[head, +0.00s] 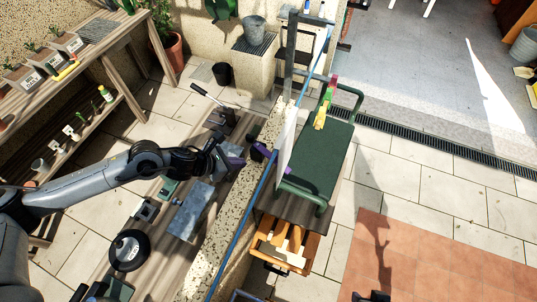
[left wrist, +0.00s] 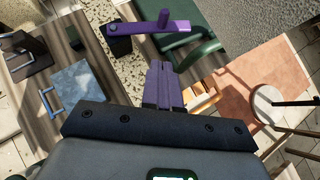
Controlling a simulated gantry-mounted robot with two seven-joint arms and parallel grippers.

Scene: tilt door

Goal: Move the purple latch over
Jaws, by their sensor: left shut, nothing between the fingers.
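The purple latch (head: 261,149) sits on the top of the speckled wall, by the white panel, in the head view. In the left wrist view the latch (left wrist: 145,29) is a flat purple bar with an upright peg (left wrist: 164,18), pivoted on a dark block. My left gripper (head: 236,163) is left of the latch in the head view, a short gap away. Its purple fingers (left wrist: 164,80) are shut together and empty in the left wrist view, pointing toward the latch without touching it.
A speckled wall (head: 221,217) with a blue rail runs beside the latch. Left of it is a wooden bench with a blue-grey plate (head: 189,211) and a black disc (head: 129,251). Beyond the wall stand a white panel (head: 286,139) and a green cart (head: 318,158).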

